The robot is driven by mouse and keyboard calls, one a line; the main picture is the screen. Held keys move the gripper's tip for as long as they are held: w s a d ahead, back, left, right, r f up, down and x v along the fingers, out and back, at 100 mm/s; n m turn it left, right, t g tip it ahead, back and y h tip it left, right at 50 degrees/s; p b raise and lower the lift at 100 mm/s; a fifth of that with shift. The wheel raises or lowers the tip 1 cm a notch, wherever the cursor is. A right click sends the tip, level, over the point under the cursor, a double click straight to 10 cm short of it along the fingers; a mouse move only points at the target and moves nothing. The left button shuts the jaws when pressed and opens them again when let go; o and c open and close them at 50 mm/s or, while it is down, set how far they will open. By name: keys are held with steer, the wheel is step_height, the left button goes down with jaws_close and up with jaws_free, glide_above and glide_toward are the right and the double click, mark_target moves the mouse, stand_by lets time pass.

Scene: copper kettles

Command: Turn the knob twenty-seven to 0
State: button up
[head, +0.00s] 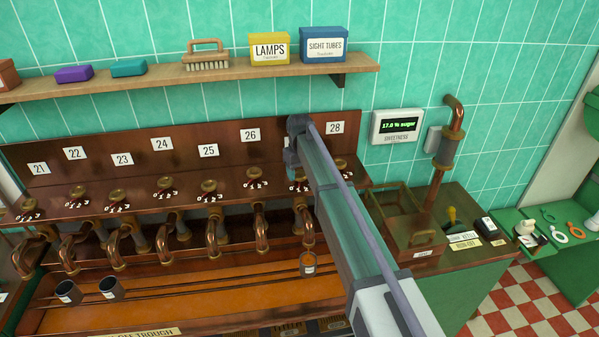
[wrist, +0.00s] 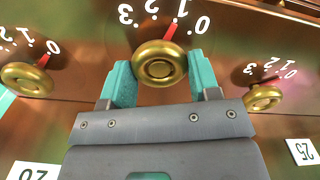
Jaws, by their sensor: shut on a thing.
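The brass knob (wrist: 159,62) at my gripper shows in the wrist view, under an upside-down dial marked 0 to 3. Its red pointer lies close to the line of the 1. My gripper (wrist: 160,76) is shut on this knob, with a teal finger on each side.
A neighbouring knob stands close on each side in the wrist view, left (wrist: 27,79) and right (wrist: 263,98), both pointing near 0. Copper spouts (head: 261,230) hang below the knobs. A shelf (head: 160,86) runs above. The sweetness display (head: 397,126) reads 17.0 % sugar.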

mark_target(300, 173)
steer(key=shift+m, duration=2.9)
steer(key=o, duration=0.9)
step_height(300, 173, up, 11)
steer(key=p, duration=1)
steer(key=shift+f+p, duration=0.1)
steer(key=shift+p, duration=0.3)
